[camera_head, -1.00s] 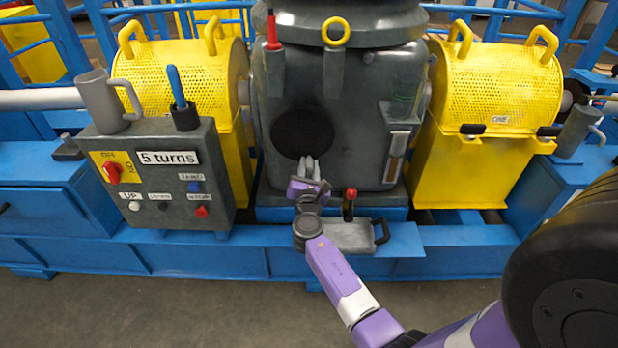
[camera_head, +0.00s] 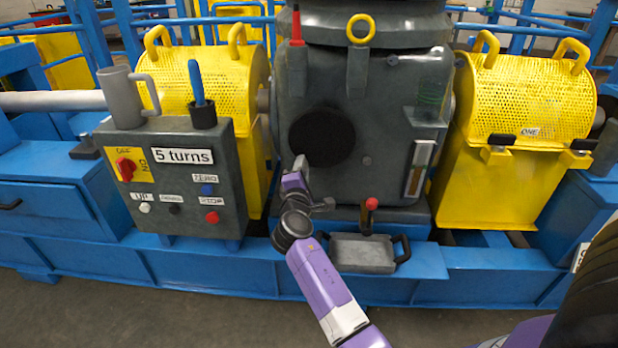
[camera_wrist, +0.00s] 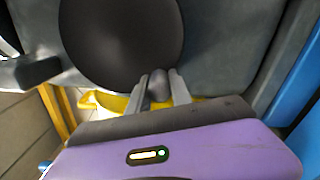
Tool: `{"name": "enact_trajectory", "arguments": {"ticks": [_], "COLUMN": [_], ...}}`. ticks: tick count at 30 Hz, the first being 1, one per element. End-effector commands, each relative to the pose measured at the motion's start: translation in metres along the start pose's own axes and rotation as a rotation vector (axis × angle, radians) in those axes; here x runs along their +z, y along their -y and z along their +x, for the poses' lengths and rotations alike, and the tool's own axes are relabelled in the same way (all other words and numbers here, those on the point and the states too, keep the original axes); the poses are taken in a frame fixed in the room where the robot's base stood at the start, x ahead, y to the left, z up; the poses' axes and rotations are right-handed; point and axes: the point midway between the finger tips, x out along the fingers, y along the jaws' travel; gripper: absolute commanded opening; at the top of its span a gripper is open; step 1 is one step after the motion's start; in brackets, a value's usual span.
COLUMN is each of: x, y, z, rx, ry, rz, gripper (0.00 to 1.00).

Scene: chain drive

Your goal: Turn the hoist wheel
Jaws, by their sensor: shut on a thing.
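The hoist wheel appears as a dark round disc (camera_head: 325,138) on the front of the grey gearbox housing (camera_head: 380,150). In the wrist view the same disc (camera_wrist: 118,38) fills the upper left. A small grey knob (camera_wrist: 159,84) sits by its lower right edge. My gripper (camera_head: 301,163) is at the disc's lower left edge in the head view. In the wrist view, the fingers of my gripper (camera_wrist: 159,88) stand on both sides of the knob and are shut on it. How the knob joins the disc is partly hidden.
A control box (camera_head: 175,180) with a "5 turns" plate, red switch and buttons stands left of the wheel. A red-tipped lever (camera_head: 369,215) and grey tray (camera_head: 362,254) are below right. Yellow guards (camera_head: 525,95) flank the housing. Blue frame runs along the front.

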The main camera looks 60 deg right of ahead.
Motion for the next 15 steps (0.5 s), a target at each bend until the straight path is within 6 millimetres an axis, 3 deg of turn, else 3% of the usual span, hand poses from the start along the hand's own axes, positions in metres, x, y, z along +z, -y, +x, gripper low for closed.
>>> {"name": "enact_trajectory", "arguments": {"ticks": [15], "x": [-0.015], "y": [-0.037], "z": [-0.001], "rx": [0.004], "ry": [-0.005], "rz": [0.494], "gripper": [0.0]}}
